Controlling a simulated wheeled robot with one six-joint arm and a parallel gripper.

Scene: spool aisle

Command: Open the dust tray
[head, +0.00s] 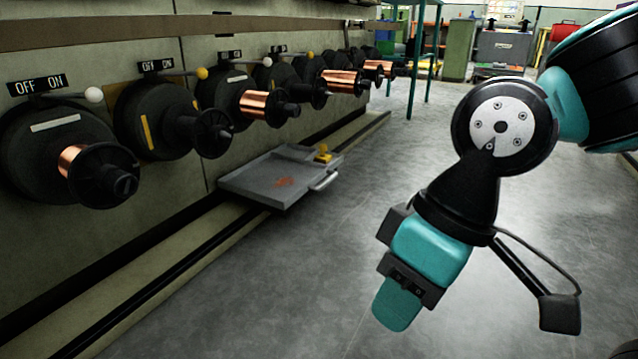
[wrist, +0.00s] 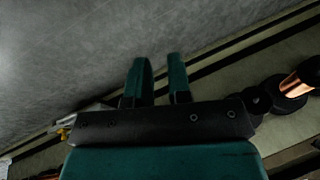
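The dust tray (head: 250,183) is a shallow grey tray low along the left wall, standing out from the wall over the floor rail. A reddish patch lies on its floor. Its pale bar handle (head: 324,181) is on the side toward the aisle. My gripper (head: 397,308) hangs over the aisle floor, to the right of the tray and nearer the camera, apart from it. In the wrist view my gripper (wrist: 158,62) has its two teal fingers spread with nothing between them. The tray is mostly hidden there; pale and yellow bits show at the left.
Black spools (head: 160,125), some with copper wire, line the left wall above the tray, with OFF/ON lever switches. A teal frame (head: 414,70) stands farther back. The grey aisle floor (head: 300,270) is clear.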

